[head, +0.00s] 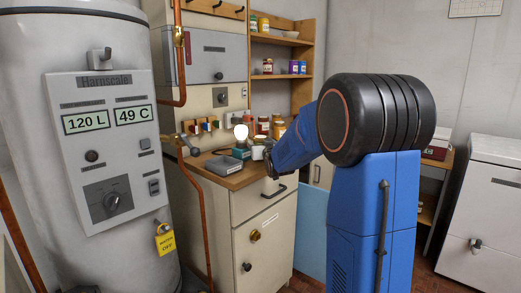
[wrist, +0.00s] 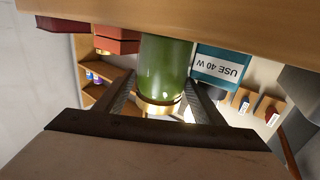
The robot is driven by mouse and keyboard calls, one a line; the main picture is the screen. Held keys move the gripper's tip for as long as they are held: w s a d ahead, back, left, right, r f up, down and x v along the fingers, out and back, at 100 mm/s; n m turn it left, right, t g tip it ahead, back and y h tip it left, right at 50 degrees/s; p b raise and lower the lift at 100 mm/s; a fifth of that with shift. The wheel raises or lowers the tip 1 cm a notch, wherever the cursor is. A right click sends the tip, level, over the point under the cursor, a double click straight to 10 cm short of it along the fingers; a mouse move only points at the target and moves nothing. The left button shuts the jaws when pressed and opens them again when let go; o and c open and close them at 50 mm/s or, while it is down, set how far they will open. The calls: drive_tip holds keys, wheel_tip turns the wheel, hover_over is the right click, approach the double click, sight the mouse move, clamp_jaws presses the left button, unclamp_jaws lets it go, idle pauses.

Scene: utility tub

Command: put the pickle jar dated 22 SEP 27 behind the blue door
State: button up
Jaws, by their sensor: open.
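A green jar (wrist: 163,62) with a gold lid stands upright on the wooden counter; the wrist view is upside down. My gripper (wrist: 160,82) is open, with one finger on each side of the jar near its lid. I see no date on the jar's visible side, so I cannot tell whether it is the 22 SEP 27 one.
A teal box (wrist: 221,66) marked USE 40 W stands close beside the jar, with a lit bulb (head: 241,133) in the head view. Reddish boxes (wrist: 117,40) are on the jar's other side. A cream cabinet (head: 262,237) is below.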

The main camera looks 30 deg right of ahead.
drive_tip(key=shift+c, duration=0.7)
drive_tip(key=shift+r, duration=0.1)
drive_tip(key=c, duration=1.1)
